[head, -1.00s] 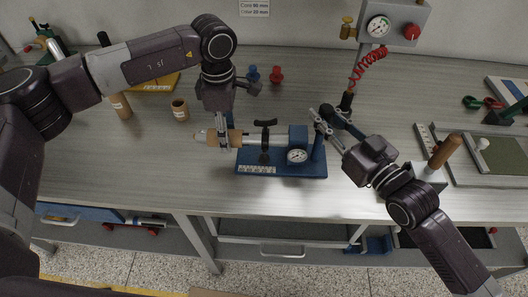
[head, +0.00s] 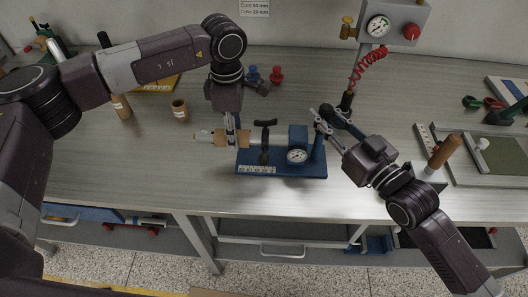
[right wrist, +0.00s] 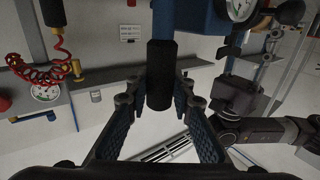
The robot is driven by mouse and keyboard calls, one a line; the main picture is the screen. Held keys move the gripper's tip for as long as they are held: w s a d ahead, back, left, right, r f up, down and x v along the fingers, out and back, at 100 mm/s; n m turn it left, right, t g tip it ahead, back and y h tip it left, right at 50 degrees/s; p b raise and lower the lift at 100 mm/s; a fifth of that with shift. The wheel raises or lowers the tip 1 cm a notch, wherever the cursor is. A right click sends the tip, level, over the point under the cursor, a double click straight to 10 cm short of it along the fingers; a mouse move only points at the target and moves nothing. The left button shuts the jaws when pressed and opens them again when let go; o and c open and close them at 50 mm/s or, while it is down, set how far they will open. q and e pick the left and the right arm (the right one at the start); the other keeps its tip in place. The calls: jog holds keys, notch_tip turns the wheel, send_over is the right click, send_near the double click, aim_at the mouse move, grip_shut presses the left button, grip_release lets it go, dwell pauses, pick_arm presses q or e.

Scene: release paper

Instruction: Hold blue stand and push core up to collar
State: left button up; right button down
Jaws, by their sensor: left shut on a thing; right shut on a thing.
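The blue stand (head: 309,170) lies along the bench in the head view, with a dial gauge (head: 297,156) and a blue block (head: 298,136) on it. A pale shaft sticks out to its left. The brown core (head: 245,138) is around this shaft, left of a black T-shaped part (head: 264,140). My left gripper (head: 231,139) is shut on the core from above. My right gripper (head: 321,118) is at the stand's right end. In the right wrist view it (right wrist: 160,105) is shut on the stand's black grip (right wrist: 160,72). I cannot clearly make out the collar.
A short brown tube (head: 180,110) and red and blue pegs (head: 276,75) stand behind. A pressure gauge box (head: 388,25) with a red coiled hose is at the back right. A tray with a green pad (head: 503,160) lies at right. The bench front is clear.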

pick_arm(q)
jog(key=shift+d, duration=1.4)
jog(key=o, duration=1.1)
jog(key=shift+o, duration=0.2)
